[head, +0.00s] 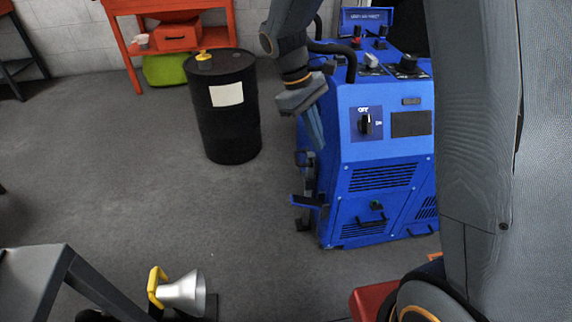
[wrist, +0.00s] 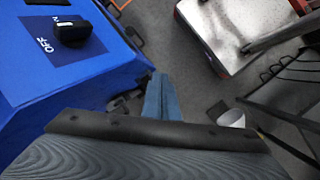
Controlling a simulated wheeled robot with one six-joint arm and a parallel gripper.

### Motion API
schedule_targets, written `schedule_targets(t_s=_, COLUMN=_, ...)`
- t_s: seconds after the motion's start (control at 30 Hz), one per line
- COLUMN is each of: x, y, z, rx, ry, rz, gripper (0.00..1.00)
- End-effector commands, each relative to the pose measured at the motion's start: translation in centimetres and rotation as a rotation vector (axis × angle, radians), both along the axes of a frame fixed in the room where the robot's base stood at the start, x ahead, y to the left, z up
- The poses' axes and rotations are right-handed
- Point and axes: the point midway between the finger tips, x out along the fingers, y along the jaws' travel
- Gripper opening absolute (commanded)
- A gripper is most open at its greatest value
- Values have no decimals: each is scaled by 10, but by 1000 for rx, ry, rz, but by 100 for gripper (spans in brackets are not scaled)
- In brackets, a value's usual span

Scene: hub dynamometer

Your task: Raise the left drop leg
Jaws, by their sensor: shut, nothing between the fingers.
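The blue hub dynamometer (head: 385,180) stands right of centre in the head view, and its side with the OFF knob shows in the wrist view (wrist: 90,75). What looks like the left drop leg (head: 304,202) is a dark upright piece at the machine's left side, with a blue bar low on it sticking out to the left. My gripper (head: 318,143) is shut and empty, pointing down beside the machine's upper left edge, above the leg. In the wrist view its blue fingers (wrist: 158,82) are together. Dark parts beside them are partly hidden.
A black drum (head: 222,115) stands left of the machine, with a red workbench (head: 133,45) behind. Floor between drum and table is free. My arm hides the right side.

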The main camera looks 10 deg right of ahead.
Motion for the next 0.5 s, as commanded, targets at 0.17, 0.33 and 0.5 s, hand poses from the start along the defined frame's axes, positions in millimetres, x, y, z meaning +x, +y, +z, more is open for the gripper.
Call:
schedule_targets(t_s=0.17, x=48, y=13, z=-47, rx=-71, ry=60, rz=141, gripper=0)
schedule_targets(t_s=0.33, x=88, y=26, z=-83, rx=-146, ry=115, rz=267, gripper=0)
schedule_targets(t_s=0.5, x=126, y=42, z=-119, rx=-226, ry=170, rz=382, gripper=0)
